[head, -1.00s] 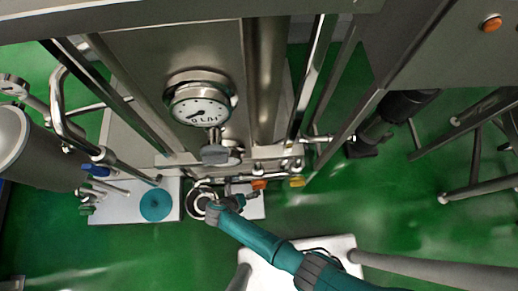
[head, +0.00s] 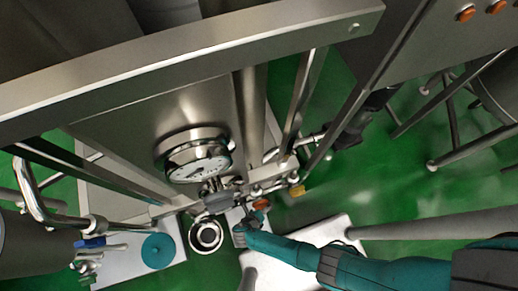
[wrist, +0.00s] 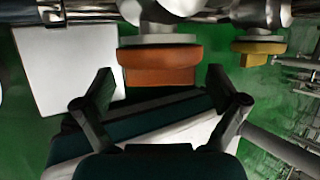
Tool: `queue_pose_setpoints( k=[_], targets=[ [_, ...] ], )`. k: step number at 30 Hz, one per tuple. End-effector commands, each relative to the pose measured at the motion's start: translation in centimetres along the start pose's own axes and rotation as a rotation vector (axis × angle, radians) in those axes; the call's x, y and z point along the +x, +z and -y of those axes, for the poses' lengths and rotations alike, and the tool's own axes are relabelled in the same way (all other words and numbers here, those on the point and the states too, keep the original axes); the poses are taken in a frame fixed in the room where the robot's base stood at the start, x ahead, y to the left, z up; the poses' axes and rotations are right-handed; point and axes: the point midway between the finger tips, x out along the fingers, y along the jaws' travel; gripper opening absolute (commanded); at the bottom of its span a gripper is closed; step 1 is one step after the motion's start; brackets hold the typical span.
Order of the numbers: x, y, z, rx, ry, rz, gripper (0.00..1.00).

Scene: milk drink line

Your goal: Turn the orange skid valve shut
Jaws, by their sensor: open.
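The orange skid valve (head: 261,205) sits on the pipework at the skid's lower front in the head view. In the wrist view the orange handle (wrist: 158,66) hangs under a metal valve body, at the upper middle. My gripper (wrist: 159,80) is open, with one finger on the left and one on the right of the handle. Gaps show on both sides, and no contact is visible. In the head view the fingers are too small to make out beside the valve at the end of my teal arm.
A yellow valve handle (head: 297,190) is close by on the right. A pressure gauge (head: 197,160) stands above on the left, over a round ringed fitting (head: 206,235). A blue handle (head: 90,243) and a teal disc (head: 158,251) are further left.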

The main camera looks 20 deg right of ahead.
Motion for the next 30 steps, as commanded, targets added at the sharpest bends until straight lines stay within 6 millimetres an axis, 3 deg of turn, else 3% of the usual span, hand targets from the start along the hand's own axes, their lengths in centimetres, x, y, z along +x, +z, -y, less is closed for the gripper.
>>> queue_pose_setpoints(
  k=[4, 9, 11, 12, 22, 30],
  targets=[
    [-0.01, 0.02, 0.0, 0.0, 0.0, 0.0, 0.96],
    [-0.02, 0.04, -0.01, 0.0, 0.0, 0.0, 0.53],
    [-0.02, 0.06, -0.01, 0.0, 0.0, 0.0, 0.38],
    [-0.03, 0.08, -0.02, 0.0, 0.0, 0.001, 0.36],
    [-0.03, 0.16, 0.07, 0.012, 0.027, 0.003, 0.36],
    [0.01, 0.17, 0.38, 0.073, 0.163, 0.002, 0.36]
  ],
)
